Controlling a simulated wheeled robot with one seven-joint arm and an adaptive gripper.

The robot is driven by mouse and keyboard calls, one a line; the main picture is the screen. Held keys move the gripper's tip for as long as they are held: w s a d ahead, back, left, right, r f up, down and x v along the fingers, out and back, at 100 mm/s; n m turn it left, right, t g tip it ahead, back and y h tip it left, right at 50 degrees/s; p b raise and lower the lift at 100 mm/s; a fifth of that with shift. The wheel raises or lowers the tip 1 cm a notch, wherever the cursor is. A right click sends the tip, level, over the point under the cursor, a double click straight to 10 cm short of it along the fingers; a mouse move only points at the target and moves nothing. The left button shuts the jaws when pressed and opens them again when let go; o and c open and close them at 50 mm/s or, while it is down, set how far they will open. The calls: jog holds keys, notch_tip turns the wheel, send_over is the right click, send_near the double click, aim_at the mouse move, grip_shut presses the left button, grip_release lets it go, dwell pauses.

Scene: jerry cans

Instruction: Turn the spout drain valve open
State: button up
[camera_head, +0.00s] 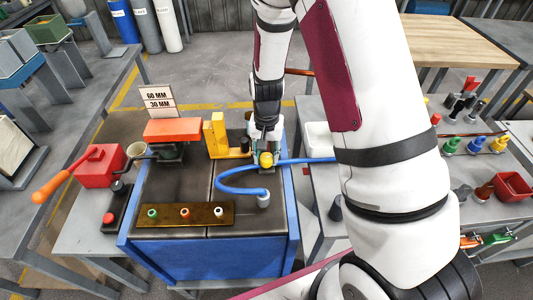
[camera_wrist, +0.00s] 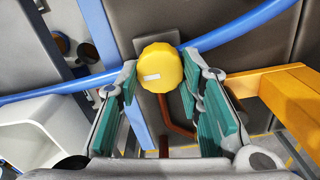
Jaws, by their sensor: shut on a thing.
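The drain valve's yellow round knob (camera_head: 266,160) is near the right side of the blue-sided bench (camera_head: 292,222), beside the blue hose (camera_head: 228,179). In the wrist view the knob (camera_wrist: 160,68) has a scalloped edge and a small white mark on its face. A brown bent pipe (camera_wrist: 176,128) shows beneath it. My gripper (camera_wrist: 159,72) is shut on the knob, with one green-padded finger at each side. In the head view my gripper (camera_head: 265,150) comes down from above, and my arm hides part of the scene. The exact finger contact is hard to see.
A yellow bracket (camera_head: 216,137) stands left of the knob. An orange-topped block (camera_head: 172,131), a "60 MM / 30 MM" sign (camera_head: 157,97) and a strip with several small knobs (camera_head: 185,214) share the bench. A white bin (camera_wrist: 35,140) is close left in the wrist view.

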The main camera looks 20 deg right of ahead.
aim_at(267, 156)
dwell(0.3)
jog(key=o, duration=1.2)
jog(key=shift+c, duration=0.2)
jog(key=shift+r, duration=0.1)
notch_tip(267, 156, up, 12)
